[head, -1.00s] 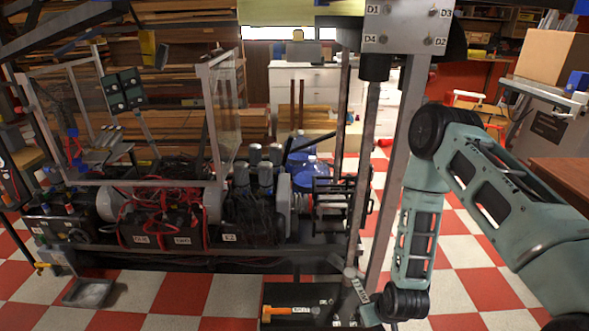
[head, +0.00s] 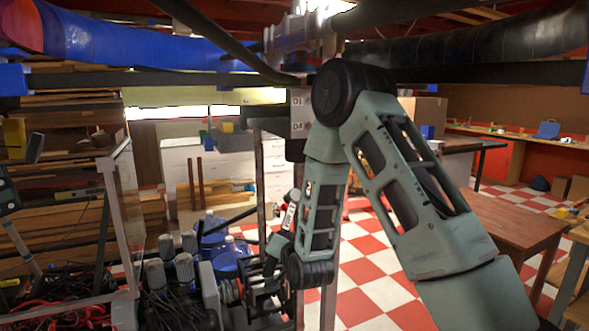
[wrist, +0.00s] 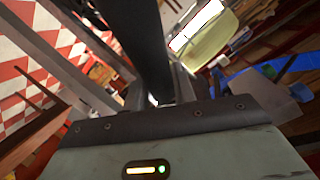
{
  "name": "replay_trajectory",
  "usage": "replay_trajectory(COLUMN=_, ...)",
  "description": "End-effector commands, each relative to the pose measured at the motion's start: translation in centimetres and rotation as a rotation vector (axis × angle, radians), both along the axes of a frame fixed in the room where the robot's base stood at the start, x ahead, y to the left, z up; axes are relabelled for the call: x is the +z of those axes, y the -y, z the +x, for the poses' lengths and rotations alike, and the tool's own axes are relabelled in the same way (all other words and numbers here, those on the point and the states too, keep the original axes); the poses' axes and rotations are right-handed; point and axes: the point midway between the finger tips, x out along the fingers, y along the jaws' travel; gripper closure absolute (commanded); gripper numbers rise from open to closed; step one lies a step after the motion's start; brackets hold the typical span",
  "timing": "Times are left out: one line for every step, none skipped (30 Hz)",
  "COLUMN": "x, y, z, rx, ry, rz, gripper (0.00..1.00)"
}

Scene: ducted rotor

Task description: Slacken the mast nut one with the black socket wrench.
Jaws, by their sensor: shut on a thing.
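My gripper (head: 286,228) is shut on the black socket wrench (head: 291,212), whose labelled part shows beside my forearm in the head view. Much of the wrench and the jaws is hidden or too small to make out. The mast plate (head: 298,113) with the labels D1 and D4 is above the gripper, and its right side is hidden behind my arm. I cannot make out mast nut one. In the wrist view a long dark shape (wrist: 145,45) runs up from the gripper; I cannot tell whether it is the wrench or the mast.
Long dark beams and a blue duct (head: 150,42) cross the top of the head view. A clear panel frame (head: 122,215) and crowded machinery (head: 175,275) stand at left. A wooden table (head: 515,225) is at right. Checkered floor between is free.

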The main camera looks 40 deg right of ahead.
Motion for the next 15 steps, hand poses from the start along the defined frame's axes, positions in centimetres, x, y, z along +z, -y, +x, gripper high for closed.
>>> replay_trajectory(x=3.4, y=0.3, z=0.4, rx=-0.035, ry=0.084, rz=-0.008, gripper=1.00)
replay_trajectory(x=5.1, y=0.5, z=0.5, rx=-0.059, ry=0.130, rz=-0.010, gripper=1.00)
replay_trajectory(x=7.3, y=0.9, z=0.5, rx=-0.088, ry=0.189, rz=-0.016, gripper=1.00)
replay_trajectory(x=9.0, y=1.1, z=0.4, rx=-0.108, ry=0.231, rz=-0.021, gripper=1.00)
replay_trajectory(x=10.7, y=1.4, z=0.3, rx=-0.127, ry=0.270, rz=-0.026, gripper=1.00)
replay_trajectory(x=12.8, y=1.6, z=0.1, rx=-0.147, ry=0.320, rz=-0.034, gripper=1.00)
replay_trajectory(x=14.4, y=1.9, z=-0.1, rx=-0.161, ry=0.355, rz=-0.040, gripper=1.00)
replay_trajectory(x=15.9, y=2.1, z=-0.3, rx=-0.173, ry=0.386, rz=-0.046, gripper=1.00)
replay_trajectory(x=17.7, y=2.3, z=-0.6, rx=-0.186, ry=0.422, rz=-0.052, gripper=1.00)
replay_trajectory(x=19.0, y=2.4, z=-0.9, rx=-0.193, ry=0.448, rz=-0.057, gripper=1.00)
replay_trajectory(x=20.0, y=2.6, z=-1.2, rx=-0.199, ry=0.468, rz=-0.061, gripper=1.00)
replay_trajectory(x=21.3, y=2.8, z=-1.5, rx=-0.207, ry=0.491, rz=-0.066, gripper=1.00)
replay_trajectory(x=22.2, y=2.9, z=-1.8, rx=-0.210, ry=0.505, rz=-0.069, gripper=1.00)
replay_trajectory(x=22.8, y=2.9, z=-2.0, rx=-0.213, ry=0.517, rz=-0.071, gripper=1.00)
replay_trajectory(x=23.6, y=3.0, z=-2.2, rx=-0.215, ry=0.531, rz=-0.073, gripper=1.00)
